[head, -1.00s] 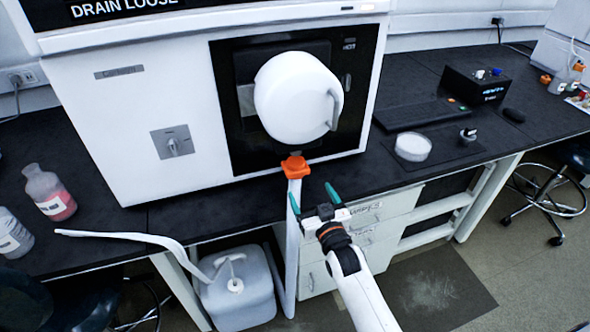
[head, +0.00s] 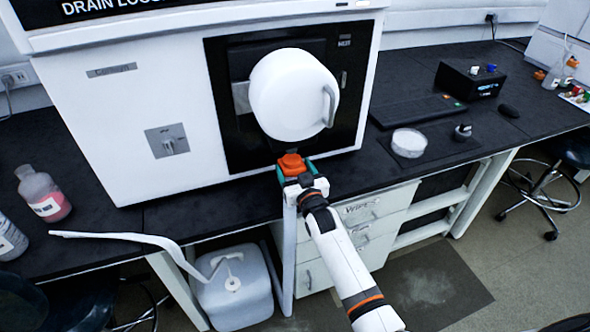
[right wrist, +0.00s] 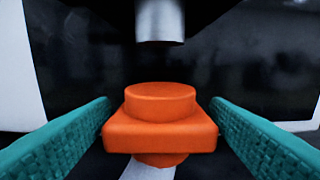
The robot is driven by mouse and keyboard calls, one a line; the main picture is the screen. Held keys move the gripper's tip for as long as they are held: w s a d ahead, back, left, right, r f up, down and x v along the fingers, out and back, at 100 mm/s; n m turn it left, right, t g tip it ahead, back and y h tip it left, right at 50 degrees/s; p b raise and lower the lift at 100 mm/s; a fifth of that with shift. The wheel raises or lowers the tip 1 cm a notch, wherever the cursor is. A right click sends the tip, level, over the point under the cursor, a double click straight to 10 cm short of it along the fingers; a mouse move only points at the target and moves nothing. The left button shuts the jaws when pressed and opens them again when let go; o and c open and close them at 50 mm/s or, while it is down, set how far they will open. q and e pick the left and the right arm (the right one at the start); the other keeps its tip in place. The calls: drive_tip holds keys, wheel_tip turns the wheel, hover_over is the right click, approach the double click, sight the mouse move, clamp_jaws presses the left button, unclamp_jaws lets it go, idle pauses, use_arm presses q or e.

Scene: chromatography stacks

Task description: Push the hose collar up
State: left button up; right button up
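The orange hose collar (head: 291,164) sits at the top of an upright white hose (head: 289,240) in front of the bench edge, below the round white drum door. In the right wrist view the collar (right wrist: 160,128) is a squarish block with a round top. A grey metal spout (right wrist: 160,20) is above it, with a clear gap. My right gripper (head: 295,170) has its teal fingers on both sides of the collar. I cannot tell whether they press on it. My left gripper is out of view.
A white machine (head: 140,120) with a round white door (head: 292,95) stands on the black bench. A loose white hose (head: 120,237) and a white canister (head: 236,290) are at lower left. A dish (head: 409,143) and keyboard (head: 418,111) lie to the right.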

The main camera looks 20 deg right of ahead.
sight(294, 153)
drive_tip(key=c, duration=1)
wheel_tip(294, 153, up, 5)
drive_tip(key=p, duration=0.4)
drive_tip(key=o, duration=1.4)
drive_tip(key=shift+c, duration=0.2)
